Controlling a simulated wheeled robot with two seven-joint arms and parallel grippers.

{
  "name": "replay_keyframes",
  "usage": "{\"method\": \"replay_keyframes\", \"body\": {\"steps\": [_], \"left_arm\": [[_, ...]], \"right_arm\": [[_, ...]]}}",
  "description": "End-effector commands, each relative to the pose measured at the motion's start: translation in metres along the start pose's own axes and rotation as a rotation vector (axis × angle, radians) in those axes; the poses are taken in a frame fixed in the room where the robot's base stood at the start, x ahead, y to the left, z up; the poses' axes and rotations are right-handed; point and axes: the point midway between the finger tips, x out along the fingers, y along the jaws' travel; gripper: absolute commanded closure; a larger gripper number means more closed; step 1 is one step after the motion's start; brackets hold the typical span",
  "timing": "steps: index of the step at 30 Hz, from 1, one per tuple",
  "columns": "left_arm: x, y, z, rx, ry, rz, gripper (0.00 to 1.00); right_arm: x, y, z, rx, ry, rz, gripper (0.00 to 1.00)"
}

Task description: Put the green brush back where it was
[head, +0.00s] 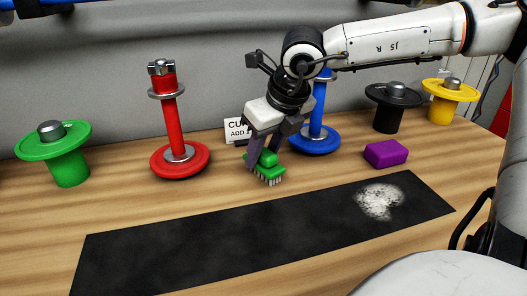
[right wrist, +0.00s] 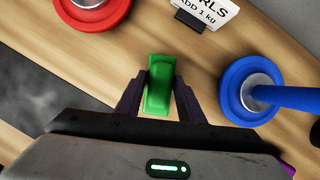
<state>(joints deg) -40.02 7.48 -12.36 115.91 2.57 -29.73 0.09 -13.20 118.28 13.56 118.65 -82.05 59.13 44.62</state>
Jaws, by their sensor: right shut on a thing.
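The green brush (head: 268,169) has a green back and pale bristles pointing down. My right gripper (head: 267,152) is shut on it, between the red and blue stands at the back of the wooden bench. The right wrist view shows the brush (right wrist: 159,85) between the two dark fingers (right wrist: 159,97). I cannot tell whether the bristles touch the bench top or hang just above it. My left gripper is not in view.
A red stand (head: 178,160) and a blue stand (head: 314,141) flank the gripper, with a white sign (head: 237,131) behind. A purple block (head: 386,154) lies to the right. A black mat (head: 250,235) with a white powder patch (head: 380,201) lies in front. Green (head: 68,165), black and yellow spools stand further out.

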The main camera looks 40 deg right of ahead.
Motion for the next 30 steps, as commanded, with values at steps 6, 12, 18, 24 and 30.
{"method": "replay_keyframes", "body": {"steps": [6,12,18,24,30], "left_arm": [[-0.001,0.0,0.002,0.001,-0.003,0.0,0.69],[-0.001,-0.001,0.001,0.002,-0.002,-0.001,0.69],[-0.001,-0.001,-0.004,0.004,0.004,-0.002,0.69],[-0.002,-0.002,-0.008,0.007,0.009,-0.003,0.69],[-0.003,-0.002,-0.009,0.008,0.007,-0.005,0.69]], "right_arm": [[0.0,0.0,0.0,0.0,0.0,0.0,0.46],[-0.001,0.0,0.0,0.0,0.0,-0.001,0.46],[-0.016,0.0,0.002,0.0,-0.005,-0.001,0.46],[-0.058,0.0,0.003,0.0,-0.007,0.0,0.46],[-0.097,0.0,0.002,-0.001,-0.005,-0.002,0.46]]}}
